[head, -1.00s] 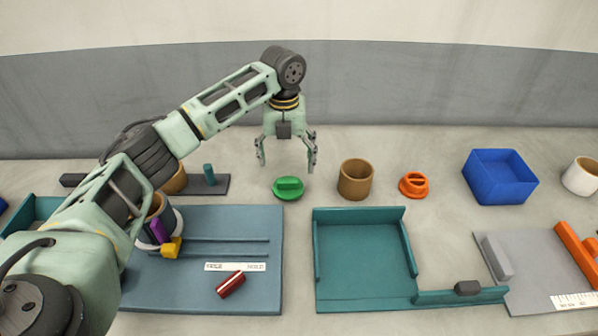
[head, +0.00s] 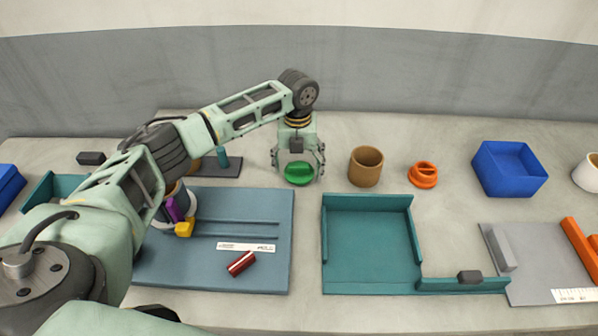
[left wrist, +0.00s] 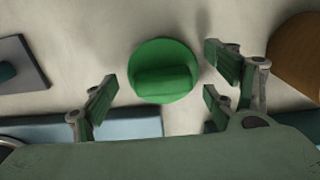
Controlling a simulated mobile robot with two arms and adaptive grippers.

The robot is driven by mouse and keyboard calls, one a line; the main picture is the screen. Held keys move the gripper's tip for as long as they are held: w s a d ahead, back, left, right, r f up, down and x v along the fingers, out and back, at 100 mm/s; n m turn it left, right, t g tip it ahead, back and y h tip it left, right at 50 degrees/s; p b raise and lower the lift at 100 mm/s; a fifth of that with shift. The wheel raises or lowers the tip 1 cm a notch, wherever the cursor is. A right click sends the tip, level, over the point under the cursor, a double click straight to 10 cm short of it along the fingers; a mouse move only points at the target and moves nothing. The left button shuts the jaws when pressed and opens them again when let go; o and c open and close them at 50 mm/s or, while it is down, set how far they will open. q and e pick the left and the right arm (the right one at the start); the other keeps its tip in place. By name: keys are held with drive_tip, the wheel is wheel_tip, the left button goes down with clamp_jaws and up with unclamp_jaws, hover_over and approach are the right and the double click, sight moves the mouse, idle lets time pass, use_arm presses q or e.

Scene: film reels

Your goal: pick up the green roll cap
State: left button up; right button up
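The green roll cap (head: 299,173) is a round disc with a raised grip bar. It lies on the pale table behind the blue-grey board. My left gripper (head: 299,172) points down right over the cap, its fingers open on either side. In the left wrist view the cap (left wrist: 164,72) lies ahead of the spread fingers of the left gripper (left wrist: 160,92). The fingers do not seem to touch it. My right gripper is not in view.
A brown cup (head: 366,168) and an orange cap (head: 423,175) stand to the right of the gripper. A teal tray (head: 368,285) lies in front, beside the blue-grey board (head: 215,275). A blue bin (head: 509,170) is farther right.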

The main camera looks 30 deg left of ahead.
use_arm(q)
drive_tip(key=c, duration=0.9)
drive_tip(key=shift+c, duration=0.2)
